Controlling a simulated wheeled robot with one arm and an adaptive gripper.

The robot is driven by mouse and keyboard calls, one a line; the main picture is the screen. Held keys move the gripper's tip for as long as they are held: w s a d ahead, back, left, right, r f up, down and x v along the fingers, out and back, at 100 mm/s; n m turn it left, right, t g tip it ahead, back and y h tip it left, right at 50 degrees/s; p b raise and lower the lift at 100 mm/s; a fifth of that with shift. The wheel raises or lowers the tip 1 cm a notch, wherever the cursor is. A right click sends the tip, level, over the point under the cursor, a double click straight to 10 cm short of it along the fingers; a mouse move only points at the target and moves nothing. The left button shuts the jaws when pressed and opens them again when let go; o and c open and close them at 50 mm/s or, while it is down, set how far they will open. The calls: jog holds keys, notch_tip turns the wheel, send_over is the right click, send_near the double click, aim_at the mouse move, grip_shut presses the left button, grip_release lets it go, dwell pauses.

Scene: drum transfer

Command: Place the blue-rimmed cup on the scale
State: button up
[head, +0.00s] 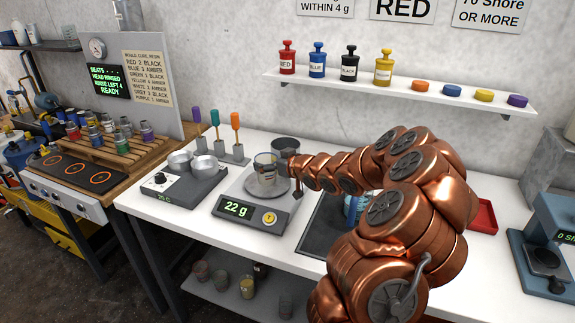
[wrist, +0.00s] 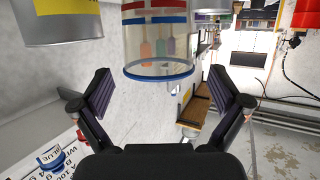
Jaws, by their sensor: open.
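The clear blue-rimmed cup (head: 266,172) stands upright on the round plate of the scale (head: 226,203), whose display reads 22 g. In the wrist view the cup (wrist: 157,45) shows upside down, with a blue rim and red and blue bands, beyond my fingertips and between their lines. My gripper (wrist: 159,82) is open, its two dark pads wide apart and nothing between them. In the head view my gripper (head: 292,185) is at the cup's right side, partly hidden by my arm. The cup looks clear of the pads.
A hot plate (head: 170,190) with metal cups stands left of the scale, and a dark pot (head: 286,144) behind it. Colored tools (head: 215,125) stand in holders at the back. A wall shelf (head: 400,90) holds bottles. A red tray (head: 484,217) lies to the right.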

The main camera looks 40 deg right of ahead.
jog(key=v, duration=0.9)
jog(key=shift+s+b, duration=0.25)
jog(key=shift+b, duration=0.05)
jog(key=shift+r, duration=0.1)
jog(key=s+a+f+g, duration=0.2)
jog(key=s+a+g, duration=0.6)
jog(key=s+a, duration=0.6)
jog(key=s+a+f+g+h, duration=0.1)
jog(key=s+a+g, duration=0.7)
jog(key=s+a, duration=0.6)
jog(key=s, duration=0.8)
jog(key=shift+s+a+f+m, duration=0.2)
jog(key=shift+a+f+m, duration=0.15)
jog(key=shift+a+m, duration=0.05)
jog(key=shift+d, duration=0.1)
